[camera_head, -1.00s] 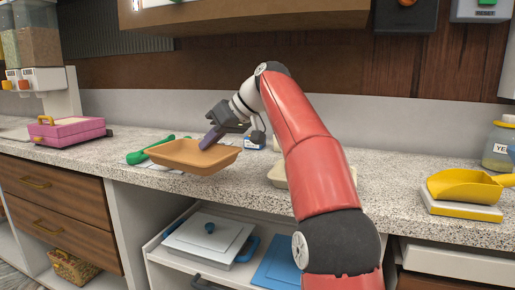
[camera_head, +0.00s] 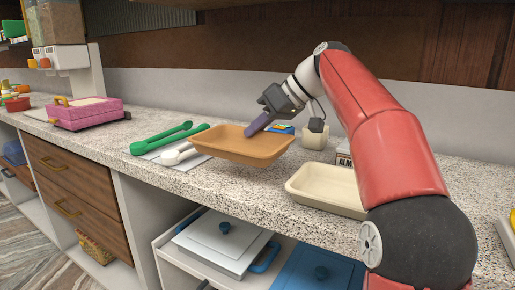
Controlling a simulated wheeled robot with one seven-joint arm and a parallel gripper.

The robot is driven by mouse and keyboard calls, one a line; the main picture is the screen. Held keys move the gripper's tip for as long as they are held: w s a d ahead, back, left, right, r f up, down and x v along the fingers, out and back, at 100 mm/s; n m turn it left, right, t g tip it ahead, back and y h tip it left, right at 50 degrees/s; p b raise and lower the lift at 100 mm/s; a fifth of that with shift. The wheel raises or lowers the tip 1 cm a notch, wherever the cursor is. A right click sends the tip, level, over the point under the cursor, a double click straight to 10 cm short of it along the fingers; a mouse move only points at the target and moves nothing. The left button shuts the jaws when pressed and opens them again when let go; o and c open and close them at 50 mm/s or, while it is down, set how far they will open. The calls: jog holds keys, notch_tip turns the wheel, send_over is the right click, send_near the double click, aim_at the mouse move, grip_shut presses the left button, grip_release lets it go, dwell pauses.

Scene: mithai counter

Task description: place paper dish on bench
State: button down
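The paper dish (camera_head: 246,149) is a tan, shallow rectangular tray held level just above the speckled bench (camera_head: 170,181), near its front edge. My gripper (camera_head: 258,126) reaches it from the back right, with a purple finger at the dish's rear rim. The gripper seems shut on that rim, but the far finger is hidden. A small gap to the bench cannot be measured from this view.
Green tongs (camera_head: 160,138) lie left of the dish on a light mat. A cream tray (camera_head: 325,188) sits to the right, with a small cream cup (camera_head: 315,137) behind. A pink box (camera_head: 87,112) stands further left. An open drawer below holds a lidded white container (camera_head: 221,240).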

aim_at(257, 148)
notch_tip(257, 148, down, 5)
jog(key=shift+r+b, duration=0.1)
jog(key=shift+b, duration=0.6)
jog(key=c, duration=1.7)
grip_release()
jog(key=p+v, duration=0.1)
jog(key=v, duration=1.1)
jog(key=shift+p, duration=0.35)
